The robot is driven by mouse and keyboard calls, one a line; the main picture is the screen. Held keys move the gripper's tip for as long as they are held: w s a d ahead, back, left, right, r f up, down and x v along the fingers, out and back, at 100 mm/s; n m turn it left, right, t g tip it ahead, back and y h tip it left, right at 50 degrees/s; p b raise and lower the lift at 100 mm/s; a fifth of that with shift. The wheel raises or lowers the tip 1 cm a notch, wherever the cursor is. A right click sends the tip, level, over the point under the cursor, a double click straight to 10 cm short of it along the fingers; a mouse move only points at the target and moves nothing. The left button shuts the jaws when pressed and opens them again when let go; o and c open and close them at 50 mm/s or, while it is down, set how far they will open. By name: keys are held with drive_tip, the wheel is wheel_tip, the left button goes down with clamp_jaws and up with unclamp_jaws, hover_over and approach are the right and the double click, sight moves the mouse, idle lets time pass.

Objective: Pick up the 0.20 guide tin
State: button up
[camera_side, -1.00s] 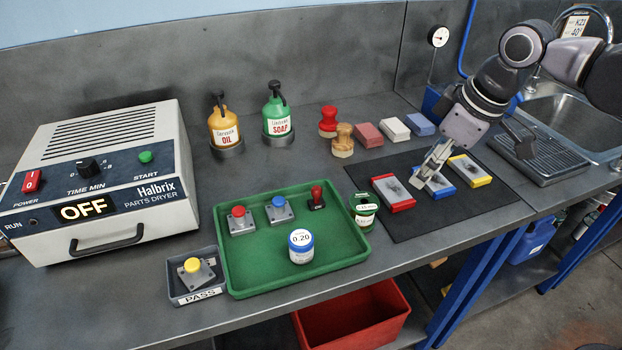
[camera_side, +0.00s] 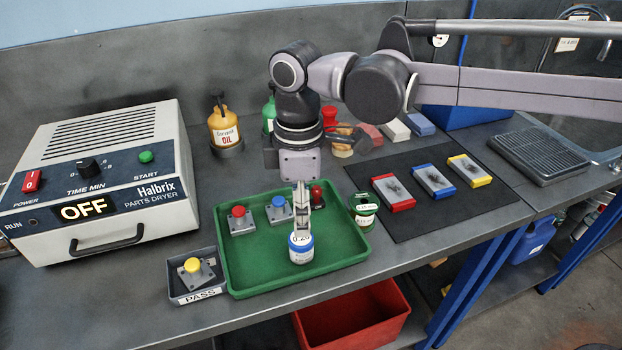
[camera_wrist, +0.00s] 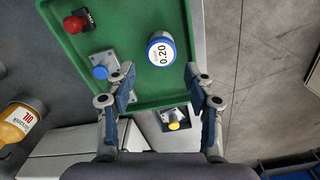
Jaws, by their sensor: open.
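The 0.20 guide tin (camera_side: 301,252) is a small round tin with a blue rim and a white lid reading 0.20. It stands upright in the front part of the green tray (camera_side: 246,283). My gripper (camera_side: 301,232) is pointed down directly above the tin in the side view, and its fingers overlap part of the lid there. In the wrist view the tin (camera_wrist: 161,50) lies ahead of the fingertips, between their lines. My gripper (camera_wrist: 160,80) is open and empty in that view. Contact with the tin is not visible.
The tray also holds a red-button block (camera_side: 240,221), a blue-button block (camera_side: 279,210) and a red-handled stamp (camera_side: 317,196). The PASS tray (camera_side: 196,279) with a yellow-button block is to the left.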

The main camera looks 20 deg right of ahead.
sight(302, 239)
drive_tip(key=shift+f, duration=4)
drive_tip(key=c, duration=1)
